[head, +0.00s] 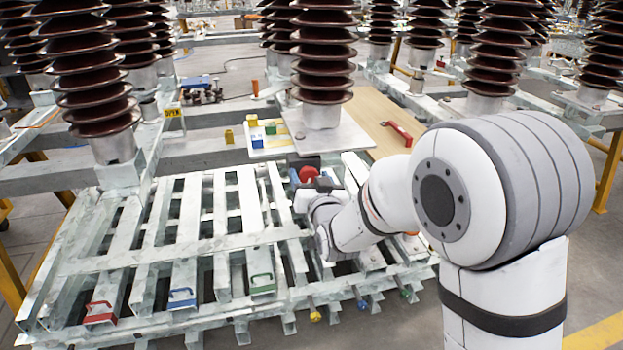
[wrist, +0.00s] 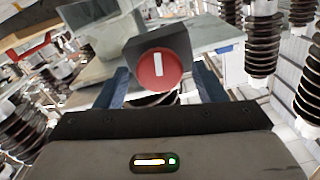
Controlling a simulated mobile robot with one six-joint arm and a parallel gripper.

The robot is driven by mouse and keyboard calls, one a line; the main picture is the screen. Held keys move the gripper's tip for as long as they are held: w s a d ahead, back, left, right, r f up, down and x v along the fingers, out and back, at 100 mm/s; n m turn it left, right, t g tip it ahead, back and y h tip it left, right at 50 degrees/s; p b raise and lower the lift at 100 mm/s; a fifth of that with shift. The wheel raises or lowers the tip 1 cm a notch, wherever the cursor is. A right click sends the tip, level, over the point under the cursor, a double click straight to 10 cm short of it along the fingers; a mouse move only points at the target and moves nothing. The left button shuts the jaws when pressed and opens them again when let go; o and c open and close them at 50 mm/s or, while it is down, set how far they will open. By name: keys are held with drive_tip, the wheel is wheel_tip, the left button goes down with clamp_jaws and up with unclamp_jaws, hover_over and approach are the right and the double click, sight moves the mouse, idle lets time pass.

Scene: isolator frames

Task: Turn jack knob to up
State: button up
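The jack knob is a round red knob (wrist: 160,70) with a white bar mark, set on a dark box (wrist: 176,42). In the wrist view the bar looks nearly upright. The knob also shows in the head view (head: 308,173), partly covered by my gripper. My gripper (wrist: 163,86) is open, with one blue finger on each side of the knob and a visible gap to it. I cannot tell how deep the fingertips reach or whether they touch. In the head view my gripper (head: 310,184) is low over the slatted metal frame.
Brown ribbed insulators (head: 322,60) stand behind the knob. A board with coloured blocks (head: 262,135) lies just behind, and a red handle (head: 397,132) lies on a wooden board to the right. Red, blue and green handles (head: 181,298) sit along the front of the slatted frame.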

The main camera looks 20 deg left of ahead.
drive_tip(key=c, duration=0.9)
drive_tip(key=shift+b, duration=0.3)
drive_tip(key=shift+f+b, duration=0.1)
drive_tip(key=shift+b, duration=0.55)
drive_tip(key=shift+n, duration=0.3)
drive_tip(key=o, duration=0.9)
drive_tip(key=shift+o, duration=0.2)
drive_tip(key=v, duration=0.8)
drive_tip(key=shift+p, duration=0.45)
